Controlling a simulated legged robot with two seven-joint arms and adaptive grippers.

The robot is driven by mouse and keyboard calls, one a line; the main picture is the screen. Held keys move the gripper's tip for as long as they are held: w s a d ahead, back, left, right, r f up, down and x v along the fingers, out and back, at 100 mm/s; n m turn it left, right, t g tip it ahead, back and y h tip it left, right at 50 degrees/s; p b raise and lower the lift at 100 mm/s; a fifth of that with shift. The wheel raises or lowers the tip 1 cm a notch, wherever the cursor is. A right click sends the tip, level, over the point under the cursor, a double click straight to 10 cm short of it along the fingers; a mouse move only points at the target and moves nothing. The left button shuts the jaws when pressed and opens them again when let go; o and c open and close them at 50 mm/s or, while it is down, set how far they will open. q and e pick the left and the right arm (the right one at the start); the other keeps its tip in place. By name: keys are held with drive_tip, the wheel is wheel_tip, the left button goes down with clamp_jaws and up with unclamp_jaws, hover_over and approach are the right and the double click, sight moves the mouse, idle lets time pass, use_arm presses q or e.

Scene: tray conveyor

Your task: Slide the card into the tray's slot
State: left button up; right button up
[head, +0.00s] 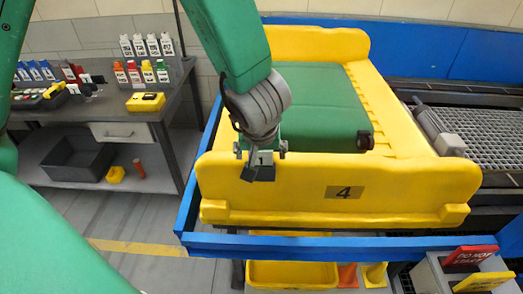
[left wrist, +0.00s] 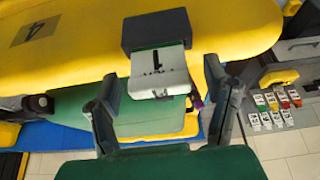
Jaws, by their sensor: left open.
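The yellow tray (head: 410,192), marked 4 on its near wall, stands on a blue frame. A dark slot holder (head: 259,174) sits at this wall, left of the 4; the left wrist view shows it too (left wrist: 157,31). The white card (head: 263,158) with a black 1 and a green band stands with one end at the holder (left wrist: 160,62); how deep it sits is hidden. My left gripper (head: 261,152) is open, its fingers (left wrist: 162,78) apart on both sides of the card, with visible gaps. My right gripper is not in view.
A grey workbench (head: 160,110) at the left carries several coloured cards and a yellow box (head: 146,102). A roller conveyor (head: 480,125) lies at the right. Red and yellow signs (head: 470,257) stand at the lower right. A yellow bin (head: 292,274) is below the frame.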

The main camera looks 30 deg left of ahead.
use_arm(q)
drive_tip(key=v, duration=1.1)
drive_tip(key=shift+r, duration=0.4)
drive_tip(key=shift+s, duration=0.1)
drive_tip(key=shift+d, duration=0.1)
